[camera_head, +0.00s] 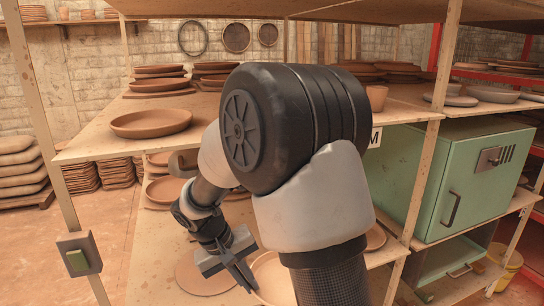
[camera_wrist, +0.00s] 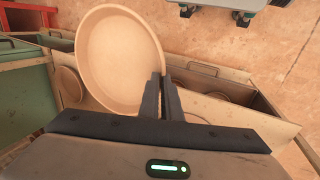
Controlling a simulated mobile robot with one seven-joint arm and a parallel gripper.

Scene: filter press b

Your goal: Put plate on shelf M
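A pale beige round plate (camera_wrist: 115,55) fills the upper left of the wrist view. Its rim meets the tips of my gripper (camera_wrist: 161,80), whose fingers are close together on it. In the head view the same plate (camera_head: 271,280) shows at bottom centre, partly covered by my arm, beside my gripper (camera_head: 240,272). The M label (camera_head: 376,138) is on the front edge of a shelf board, right of my arm. That shelf (camera_head: 85,147) holds a wide brown bowl (camera_head: 150,123) at front left; my arm hides its middle.
A wooden post (camera_head: 437,130) and a green cabinet (camera_head: 455,180) stand to the right. A post with a switch box (camera_head: 79,255) stands at left. Stacked plates (camera_head: 160,78) fill the shelf's back. Bare board shows around the bowl.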

